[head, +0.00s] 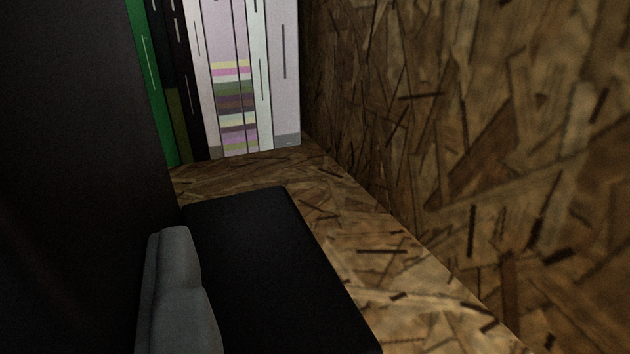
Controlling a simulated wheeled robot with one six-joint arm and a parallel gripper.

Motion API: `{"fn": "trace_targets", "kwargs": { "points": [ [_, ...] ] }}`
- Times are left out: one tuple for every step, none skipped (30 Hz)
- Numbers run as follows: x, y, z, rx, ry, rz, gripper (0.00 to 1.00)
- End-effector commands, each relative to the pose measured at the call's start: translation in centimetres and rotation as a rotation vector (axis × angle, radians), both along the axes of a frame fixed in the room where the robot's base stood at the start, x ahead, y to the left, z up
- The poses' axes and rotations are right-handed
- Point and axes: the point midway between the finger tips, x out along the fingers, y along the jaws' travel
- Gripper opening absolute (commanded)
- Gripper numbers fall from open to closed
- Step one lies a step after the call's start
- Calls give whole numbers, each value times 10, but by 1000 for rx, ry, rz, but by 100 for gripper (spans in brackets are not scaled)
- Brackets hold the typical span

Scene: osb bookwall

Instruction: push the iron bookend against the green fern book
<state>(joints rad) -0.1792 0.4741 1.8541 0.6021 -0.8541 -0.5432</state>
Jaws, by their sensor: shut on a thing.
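The iron bookend (265,255) is black, with a flat foot lying on the shelf and a tall upright plate (75,110) filling the left of the view. The green fern book (150,85) stands behind the upright plate's edge, and only a narrow green strip of it shows. Whether the plate touches it cannot be told. My gripper (178,285) is at the lower left, shut on the bookend, with one grey finger seen against the upright plate just above the foot. The other finger is hidden.
Black, white and striped books (235,80) stand upright in a row at the back. A wood-chip board wall (480,130) rises on the right. A strip of bare shelf (355,245) lies between the bookend's foot and that wall.

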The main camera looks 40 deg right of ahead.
Motion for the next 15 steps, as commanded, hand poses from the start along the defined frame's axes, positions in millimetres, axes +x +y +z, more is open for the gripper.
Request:
{"fn": "trace_targets", "kwargs": {
  "points": [
    [0,2,0,0,-1,1,0],
    [1,2,0,0,-1,1,0],
    [1,3,0,0,-1,1,0],
    [1,4,0,0,-1,1,0],
    [1,5,0,1,-1,1,0],
    [1,6,0,1,-1,1,0],
    [2,6,0,1,-1,1,0],
    [2,7,0,1,-1,1,0],
    [2,8,0,1,-1,1,0],
    [2,9,0,1,-1,1,0],
    [2,10,-1,1,-1,1,0],
    [2,11,-1,1,-1,1,0],
    [3,12,-1,1,-1,1,0],
    [3,12,-1,1,-1,2,0],
    [3,13,-1,1,-1,2,0]
  ]
}}
